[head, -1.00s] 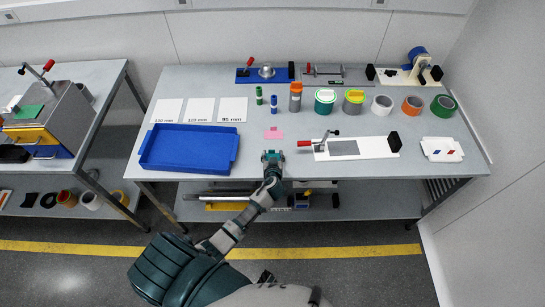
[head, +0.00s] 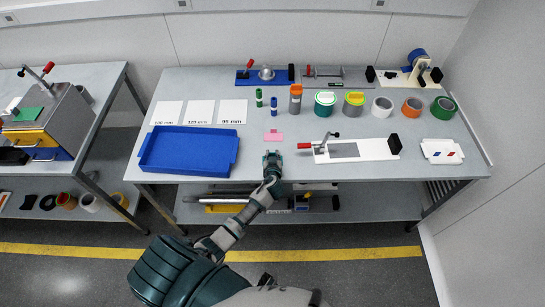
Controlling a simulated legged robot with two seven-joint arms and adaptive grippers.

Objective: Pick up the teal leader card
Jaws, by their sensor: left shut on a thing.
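My left gripper (head: 272,158) is at the front edge of the middle bench, its arm reaching up from below. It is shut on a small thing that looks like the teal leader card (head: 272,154). The card is tiny in this view and hard to tell from the dark teal of the gripper; most of it is hidden. A pink card (head: 273,136) lies flat on the bench just beyond the fingertips, apart from them. My right gripper is out of view.
A blue tray (head: 147,152) is left of the gripper. A white fixture with a red-handled clamp (head: 370,148) is to the right. Tape rolls and bottles stand behind, with white size cards (head: 201,112) at back left. A white tray (head: 440,145) sits far right.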

